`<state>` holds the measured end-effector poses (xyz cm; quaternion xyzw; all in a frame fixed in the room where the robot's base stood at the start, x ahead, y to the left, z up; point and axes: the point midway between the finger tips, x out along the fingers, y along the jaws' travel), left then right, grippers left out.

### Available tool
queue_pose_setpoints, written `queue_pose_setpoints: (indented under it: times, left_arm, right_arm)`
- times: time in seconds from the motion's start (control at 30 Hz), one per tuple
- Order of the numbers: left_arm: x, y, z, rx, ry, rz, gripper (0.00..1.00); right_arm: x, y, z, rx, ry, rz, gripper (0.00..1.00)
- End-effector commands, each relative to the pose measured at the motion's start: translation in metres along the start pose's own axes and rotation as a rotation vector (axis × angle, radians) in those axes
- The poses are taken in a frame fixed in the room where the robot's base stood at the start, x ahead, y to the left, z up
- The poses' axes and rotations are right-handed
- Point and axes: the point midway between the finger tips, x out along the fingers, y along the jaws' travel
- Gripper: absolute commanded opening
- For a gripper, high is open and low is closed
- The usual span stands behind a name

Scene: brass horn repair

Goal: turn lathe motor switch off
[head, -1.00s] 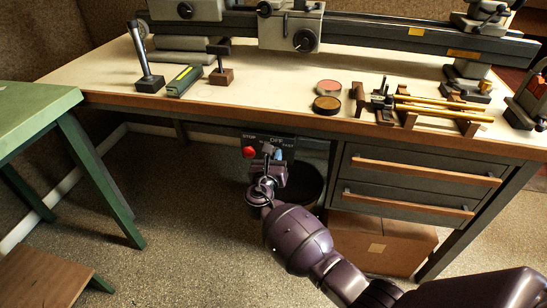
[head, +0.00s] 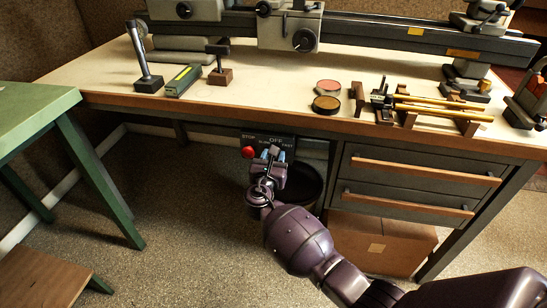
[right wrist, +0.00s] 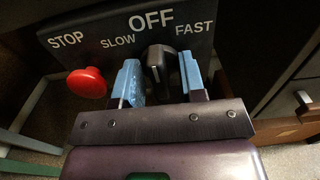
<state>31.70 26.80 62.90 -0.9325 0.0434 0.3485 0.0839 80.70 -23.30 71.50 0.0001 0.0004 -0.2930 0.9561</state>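The lathe motor switch is a black rotary knob (right wrist: 157,72) on a dark panel under the bench front. In the right wrist view it stands upright below the word OFF, between SLOW and FAST. My right gripper (right wrist: 160,66) is open, with one blue finger on each side of the knob. Gaps show between the fingers and the knob, wider on the right. In the head view my right gripper (head: 274,156) is at the panel (head: 262,139), and the knob is small there. My left gripper is not in view.
A red STOP button (right wrist: 87,83) sits just left of my gripper's left finger. The workbench (head: 260,85) overhangs the panel. Drawers (head: 415,180) are to the right, a dark bin (head: 304,185) lies behind my wrist, and a green table (head: 35,105) stands left.

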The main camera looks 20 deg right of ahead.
Motion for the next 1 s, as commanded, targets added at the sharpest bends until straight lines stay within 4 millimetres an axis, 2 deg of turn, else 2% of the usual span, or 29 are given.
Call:
queue_pose_setpoints:
  times: [0.27,0.43,0.57,0.8,1.0]
  left_arm:
    - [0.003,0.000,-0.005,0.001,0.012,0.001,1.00]
    - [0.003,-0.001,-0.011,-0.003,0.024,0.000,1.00]
    - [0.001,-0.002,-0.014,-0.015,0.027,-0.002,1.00]
    - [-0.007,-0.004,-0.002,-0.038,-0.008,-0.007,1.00]
    - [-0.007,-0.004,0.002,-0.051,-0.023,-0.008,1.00]
  right_arm:
    - [0.000,0.000,0.001,0.000,-0.001,0.000,0.40]
    - [-0.011,0.000,0.003,0.001,-0.002,0.000,0.40]
    - [-0.031,0.001,0.005,0.003,-0.003,0.002,0.40]
    - [-0.075,0.000,0.005,0.003,-0.003,0.001,0.40]
    - [-0.100,0.001,0.003,0.001,-0.002,0.000,0.40]
